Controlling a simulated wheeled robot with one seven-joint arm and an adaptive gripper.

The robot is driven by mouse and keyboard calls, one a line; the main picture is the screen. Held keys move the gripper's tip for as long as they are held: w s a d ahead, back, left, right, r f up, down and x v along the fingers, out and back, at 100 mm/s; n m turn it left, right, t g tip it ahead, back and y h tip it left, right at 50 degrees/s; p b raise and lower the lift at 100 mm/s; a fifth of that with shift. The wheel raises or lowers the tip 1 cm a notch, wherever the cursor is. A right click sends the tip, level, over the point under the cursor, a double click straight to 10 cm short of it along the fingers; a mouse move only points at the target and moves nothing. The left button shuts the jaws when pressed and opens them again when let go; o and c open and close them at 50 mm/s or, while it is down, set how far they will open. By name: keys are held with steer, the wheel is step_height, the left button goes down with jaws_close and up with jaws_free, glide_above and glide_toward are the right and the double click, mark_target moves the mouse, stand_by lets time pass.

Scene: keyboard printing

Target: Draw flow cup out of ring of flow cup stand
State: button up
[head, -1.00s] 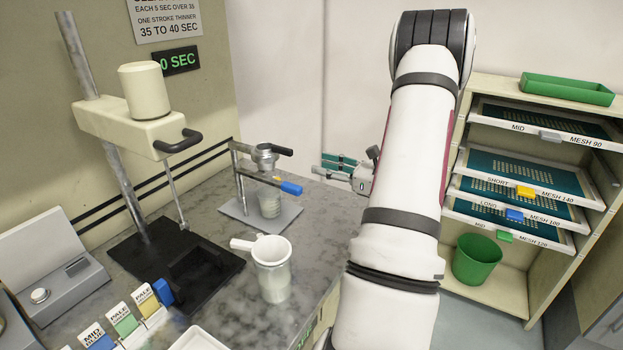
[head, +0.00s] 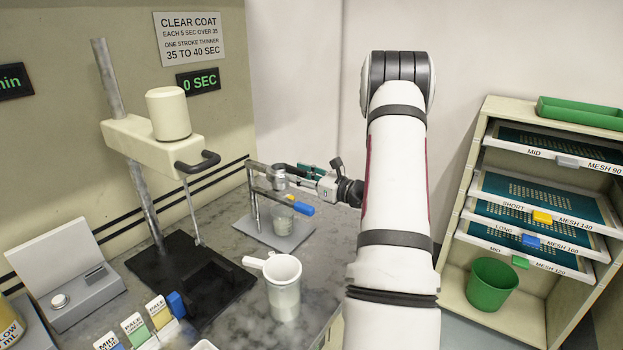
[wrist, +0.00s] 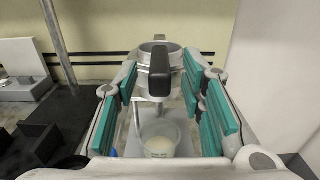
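The flow cup (head: 279,177) is a small grey metal cup held upright in the ring of the flow cup stand (head: 257,215). In the wrist view the flow cup (wrist: 154,48) shows straight ahead, its black handle (wrist: 162,72) pointing toward me. My gripper (head: 310,172) is beside the cup on its right in the head view. In the wrist view my gripper (wrist: 161,88) is open, with teal pads on both sides of the handle and gaps left and right. The ring is mostly hidden by the cup and handle.
A clear beaker with pale liquid (head: 282,218) stands under the cup, also in the wrist view (wrist: 160,138). A blue-tipped lever (head: 303,208) juts from the stand. A white jug (head: 283,285) stands in front. A mixer (head: 150,140) is to the left.

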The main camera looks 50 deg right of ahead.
steer(key=shift+w, duration=0.25)
jaws_close()
stand_by(0.4)
steer(key=shift+r+p, duration=0.95)
steer(key=shift+r, duration=2.05)
steer(key=shift+r+p, duration=0.5)
steer(key=shift+r, duration=1.5)
